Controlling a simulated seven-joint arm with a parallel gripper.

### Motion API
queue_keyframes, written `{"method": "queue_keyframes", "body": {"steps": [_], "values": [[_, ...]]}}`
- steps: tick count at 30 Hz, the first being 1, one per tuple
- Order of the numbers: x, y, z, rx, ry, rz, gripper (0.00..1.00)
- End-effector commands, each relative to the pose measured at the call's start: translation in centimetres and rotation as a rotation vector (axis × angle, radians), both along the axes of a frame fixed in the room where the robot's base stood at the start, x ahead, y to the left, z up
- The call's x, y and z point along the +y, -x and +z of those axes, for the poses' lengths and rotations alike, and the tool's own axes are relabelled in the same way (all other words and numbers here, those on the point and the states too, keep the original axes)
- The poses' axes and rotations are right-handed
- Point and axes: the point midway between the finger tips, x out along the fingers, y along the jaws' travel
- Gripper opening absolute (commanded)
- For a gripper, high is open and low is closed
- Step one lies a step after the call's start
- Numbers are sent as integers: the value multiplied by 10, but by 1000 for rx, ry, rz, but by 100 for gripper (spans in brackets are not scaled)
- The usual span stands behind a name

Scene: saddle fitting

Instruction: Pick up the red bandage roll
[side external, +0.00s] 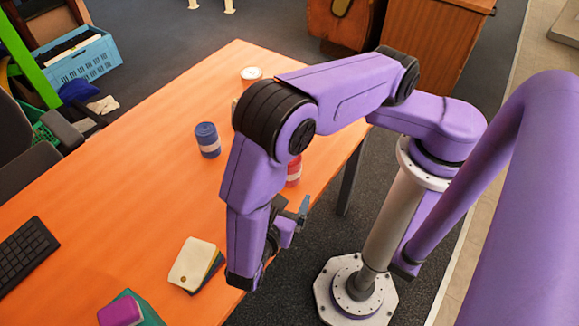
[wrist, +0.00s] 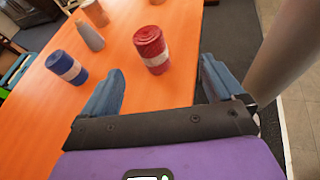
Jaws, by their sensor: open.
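The red bandage roll (wrist: 150,43) stands upright on the orange table in the wrist view, with a pale band around its lower part. It lies ahead of my gripper (wrist: 165,85), between the lines of the two blue fingers but beyond their tips. My gripper is open and empty. In the side view the red roll (side external: 293,172) is mostly hidden behind my arm, with only its right part showing. My gripper also shows in the side view (side external: 301,215), near the table's right edge, partly hidden by my wrist.
A blue roll (side external: 208,140) stands left of the red one. A grey bottle (wrist: 89,36) and an orange-and-white container (side external: 251,76) stand farther back. Books (side external: 196,264), a keyboard (side external: 24,252) and a purple item (side external: 121,312) lie on the orange table (side external: 120,205). Its middle is clear.

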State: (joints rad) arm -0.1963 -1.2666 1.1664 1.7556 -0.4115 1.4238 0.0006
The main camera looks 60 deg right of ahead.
Motion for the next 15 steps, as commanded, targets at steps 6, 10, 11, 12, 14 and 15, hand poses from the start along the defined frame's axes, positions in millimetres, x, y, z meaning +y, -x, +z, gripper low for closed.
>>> {"method": "queue_keyframes", "body": {"steps": [6, 10, 11, 12, 14, 15], "values": [[6, 7, -43, -32, 207, 126, 95], [5, 11, -59, -49, 293, 180, 95], [4, 11, -62, -52, 308, 189, 95], [4, 12, -65, -55, 324, 199, 95], [4, 12, -68, -60, 340, 210, 95], [3, 13, -70, -61, 348, 216, 95]]}}
